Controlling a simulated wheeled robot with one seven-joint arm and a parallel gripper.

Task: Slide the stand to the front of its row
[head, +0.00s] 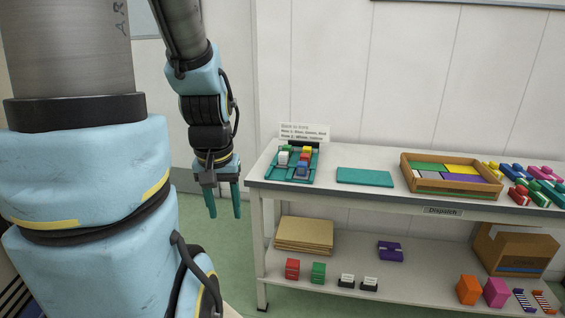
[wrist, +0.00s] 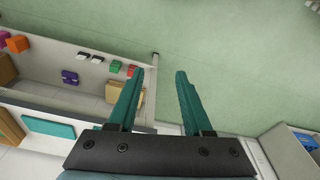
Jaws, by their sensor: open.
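A teal rack (head: 292,178) lies at the left end of the white table. It holds small blocks in rows: a white one (head: 283,158), a blue one (head: 302,167), and red, yellow and green ones. A printed card (head: 304,131) stands behind it; its small text is hard to read. I cannot tell which piece is the stand. My gripper (head: 224,214) hangs left of the table's end, fingers down, apart from the rack. Its two teal fingers (wrist: 160,78) are open with nothing between them in the wrist view. The rack is not clearly visible there.
A flat teal mat (head: 365,177) lies right of the rack, then a wooden tray (head: 408,172) and several coloured pieces. The lower shelf holds brown boards (head: 303,234), small blocks and a cardboard box (head: 512,250). Green floor is clear left of the table.

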